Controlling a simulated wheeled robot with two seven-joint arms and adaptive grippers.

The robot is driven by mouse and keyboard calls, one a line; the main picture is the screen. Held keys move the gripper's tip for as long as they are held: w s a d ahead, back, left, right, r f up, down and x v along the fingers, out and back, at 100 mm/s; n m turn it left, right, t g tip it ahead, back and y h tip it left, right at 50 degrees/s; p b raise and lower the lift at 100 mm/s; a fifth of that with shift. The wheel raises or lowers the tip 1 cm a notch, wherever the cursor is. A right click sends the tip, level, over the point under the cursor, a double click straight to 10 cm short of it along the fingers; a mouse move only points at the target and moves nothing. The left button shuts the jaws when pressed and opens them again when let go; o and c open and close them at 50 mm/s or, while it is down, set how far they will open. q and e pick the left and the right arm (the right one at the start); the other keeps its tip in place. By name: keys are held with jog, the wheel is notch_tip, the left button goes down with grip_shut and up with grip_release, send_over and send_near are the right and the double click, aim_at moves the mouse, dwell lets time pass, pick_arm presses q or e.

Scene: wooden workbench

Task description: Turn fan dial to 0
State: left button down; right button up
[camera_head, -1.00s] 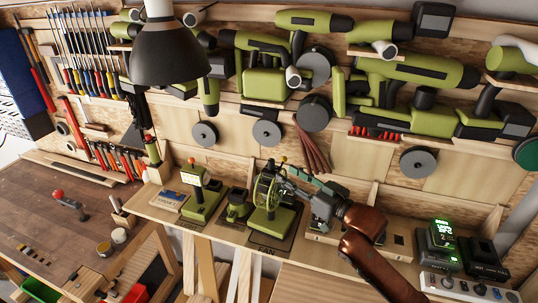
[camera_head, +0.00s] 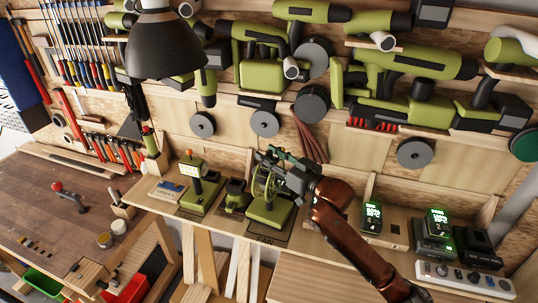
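The green fan (camera_head: 264,187) with a round cage stands on a green base on the narrow shelf, above a dark mat lettered FAN (camera_head: 268,240). Its dial cannot be made out; the top of the fan is partly hidden by my gripper. My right gripper (camera_head: 272,158) reaches in from the right on a brown arm and is at the top of the fan cage. Its fingers are small and dark against the fan, so I cannot tell whether they touch it or are closed. My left gripper is not in view.
A green work light (camera_head: 195,185) and a small dark-and-green device (camera_head: 235,197) stand left of the fan. Lit green battery chargers (camera_head: 437,235) and a power strip (camera_head: 465,278) are on the right. A black lamp (camera_head: 165,45) hangs at upper left.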

jog(key=c, duration=0.6)
grip_shut()
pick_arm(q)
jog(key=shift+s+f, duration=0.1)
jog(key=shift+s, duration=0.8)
pick_arm(e)
jog(key=shift+r, duration=0.1)
jog(key=shift+s+n+g+y, duration=0.1)
jog(key=shift+n+g+y, duration=0.2)
jog(key=shift+n+g, duration=0.1)
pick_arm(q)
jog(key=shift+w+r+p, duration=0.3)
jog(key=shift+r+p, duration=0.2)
pick_arm(e)
jog(key=shift+n+g+y, duration=0.4)
jog(key=shift+g, duration=0.1)
